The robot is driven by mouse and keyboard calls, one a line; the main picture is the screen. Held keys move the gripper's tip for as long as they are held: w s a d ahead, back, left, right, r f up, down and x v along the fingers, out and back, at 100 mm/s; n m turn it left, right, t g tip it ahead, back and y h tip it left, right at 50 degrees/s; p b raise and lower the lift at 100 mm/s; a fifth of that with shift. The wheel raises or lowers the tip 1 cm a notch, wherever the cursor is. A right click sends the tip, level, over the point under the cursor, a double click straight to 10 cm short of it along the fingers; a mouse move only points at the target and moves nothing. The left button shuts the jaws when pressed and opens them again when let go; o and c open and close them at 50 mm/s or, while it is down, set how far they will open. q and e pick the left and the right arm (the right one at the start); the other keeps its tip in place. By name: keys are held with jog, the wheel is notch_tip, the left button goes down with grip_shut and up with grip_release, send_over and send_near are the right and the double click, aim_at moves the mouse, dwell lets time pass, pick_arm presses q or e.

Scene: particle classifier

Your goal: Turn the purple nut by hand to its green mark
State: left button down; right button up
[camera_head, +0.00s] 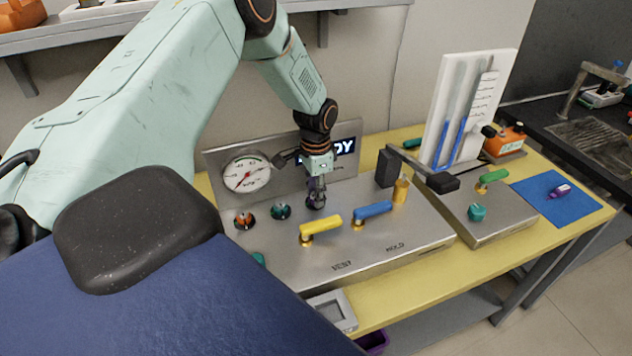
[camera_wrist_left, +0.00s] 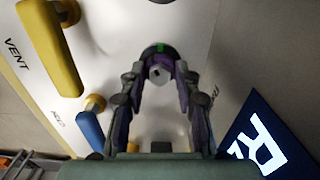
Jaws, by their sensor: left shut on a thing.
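The purple nut (camera_wrist_left: 178,66) sits on the metal panel, around a pale stub, and shows between my fingers in the wrist view. A green mark (camera_wrist_left: 160,48) shows on the dark ring at the nut's far edge. My left gripper (camera_head: 316,194) comes down from above on the nut (camera_head: 316,203), with its two fingers (camera_wrist_left: 160,85) closed on opposite sides of it. The fingers hide part of the nut, and its own pointer cannot be made out. My right gripper is not in view.
The yellow lever (camera_head: 322,229) and blue lever (camera_head: 373,211) stand close in front of the nut. An orange knob (camera_head: 244,219) and a teal knob (camera_head: 281,211) are to its left. A black block (camera_head: 387,168) stands right.

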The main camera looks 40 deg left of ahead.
pick_arm(q)
jog(key=shift+w+a+r+m, duration=0.1)
jog(key=shift+w+r+m, duration=0.1)
jog(key=shift+m, duration=0.5)
jog(key=c, duration=1.3)
grip_release()
jog(key=o, duration=0.3)
jog(key=shift+s, duration=0.25)
jog(key=shift+o, duration=0.2)
jog(key=shift+f, duration=0.1)
jog(key=shift+w, duration=0.1)
notch_tip(320, 180, up, 12)
